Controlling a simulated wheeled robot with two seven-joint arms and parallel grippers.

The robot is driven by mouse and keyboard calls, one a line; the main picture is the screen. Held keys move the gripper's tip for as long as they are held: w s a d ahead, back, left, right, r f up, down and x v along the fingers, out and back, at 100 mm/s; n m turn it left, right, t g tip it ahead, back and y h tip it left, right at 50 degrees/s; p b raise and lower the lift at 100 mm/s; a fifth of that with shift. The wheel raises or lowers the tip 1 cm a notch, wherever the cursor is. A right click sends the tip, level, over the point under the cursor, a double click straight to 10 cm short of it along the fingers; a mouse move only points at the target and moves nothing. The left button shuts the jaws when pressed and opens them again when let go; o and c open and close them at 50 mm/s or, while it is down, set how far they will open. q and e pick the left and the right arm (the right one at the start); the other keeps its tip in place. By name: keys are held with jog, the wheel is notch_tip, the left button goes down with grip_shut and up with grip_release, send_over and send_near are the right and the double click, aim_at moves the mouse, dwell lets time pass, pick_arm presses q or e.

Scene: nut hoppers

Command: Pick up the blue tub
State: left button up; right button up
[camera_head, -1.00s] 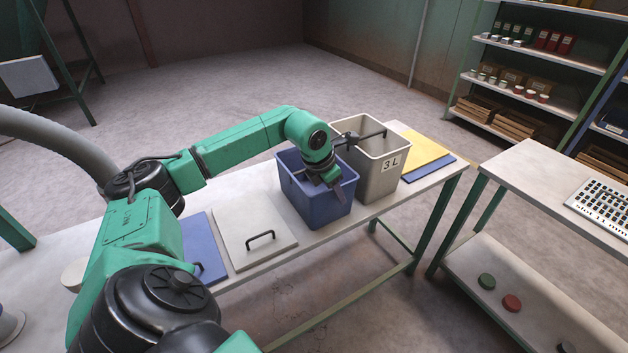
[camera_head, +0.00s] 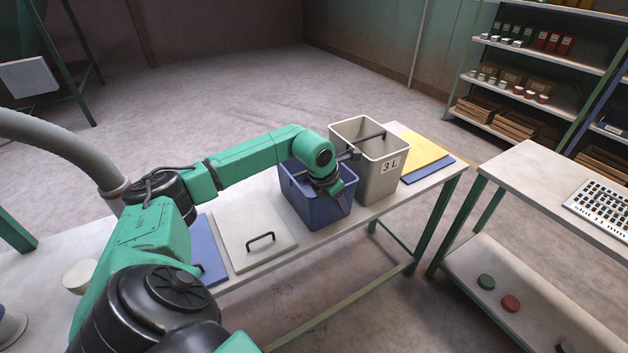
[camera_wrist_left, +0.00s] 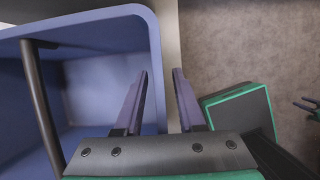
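The blue tub (camera_head: 312,208) stands on the long white table, open at the top, with a dark handle bar across its mouth. My left gripper (camera_head: 338,190) is low at the tub's right side, partly hiding that rim. In the left wrist view, the blue tub (camera_wrist_left: 95,22) fills the left half and its bar runs at far left. The open left gripper (camera_wrist_left: 160,78) has one finger over the tub's inside and the other beyond its wall, with the rim between them. Whether the fingers touch the wall cannot be told.
A beige tub (camera_head: 378,185) marked "3 L" stands close to the right of the blue tub. A white lid (camera_head: 250,225) and a blue lid (camera_head: 204,245) lie to its left. Yellow and blue panels (camera_head: 425,152) lie at the table's right end.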

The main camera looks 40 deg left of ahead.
pick_arm(q)
grip_shut()
dwell(1.4)
